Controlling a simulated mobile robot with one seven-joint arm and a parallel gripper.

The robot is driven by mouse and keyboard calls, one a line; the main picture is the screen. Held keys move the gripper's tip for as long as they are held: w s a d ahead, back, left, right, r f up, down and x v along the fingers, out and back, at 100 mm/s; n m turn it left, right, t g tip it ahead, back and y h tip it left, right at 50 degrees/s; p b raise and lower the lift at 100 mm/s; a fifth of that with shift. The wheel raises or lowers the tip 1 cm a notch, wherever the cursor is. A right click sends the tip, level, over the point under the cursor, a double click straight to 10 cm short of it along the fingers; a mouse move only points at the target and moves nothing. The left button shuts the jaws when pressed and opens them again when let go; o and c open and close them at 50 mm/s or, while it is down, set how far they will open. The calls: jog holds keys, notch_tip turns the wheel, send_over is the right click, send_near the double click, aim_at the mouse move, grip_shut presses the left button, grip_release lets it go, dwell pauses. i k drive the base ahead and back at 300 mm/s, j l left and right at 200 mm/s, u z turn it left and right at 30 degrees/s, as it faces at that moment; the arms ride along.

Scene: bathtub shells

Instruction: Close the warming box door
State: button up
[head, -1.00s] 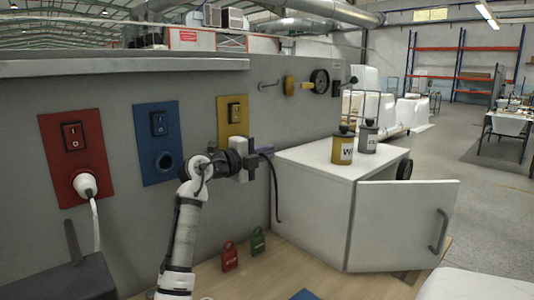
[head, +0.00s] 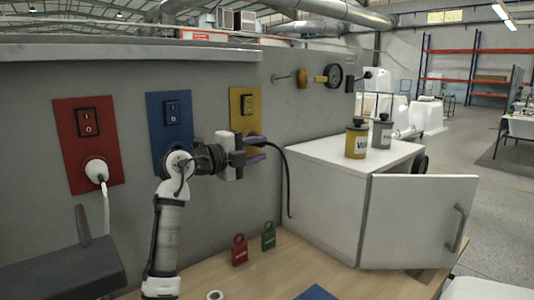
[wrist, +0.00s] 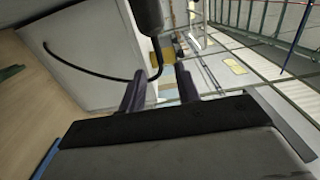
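The warming box (head: 325,205) is a white cabinet on the wooden bench, right of centre in the head view. Its door (head: 410,215) is a pale panel standing open, swung out at the front right. A grey handle (head: 455,228) is on the door's outer right side. My gripper (head: 262,149) is left of the box, in front of the yellow wall panel and apart from the door. Its two purplish fingers show apart in the wrist view (wrist: 160,84), with nothing between them. The inside of the box is hidden behind the door.
A yellow can (head: 356,142) and a grey can (head: 382,132) stand on the box top. A black cable (head: 289,185) hangs between my gripper and the box. Red (head: 239,250) and green (head: 268,236) tags stand on the bench. A blue item (head: 316,293) lies at the front.

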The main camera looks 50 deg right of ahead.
aim_at(413, 221)
jog(key=k, duration=1)
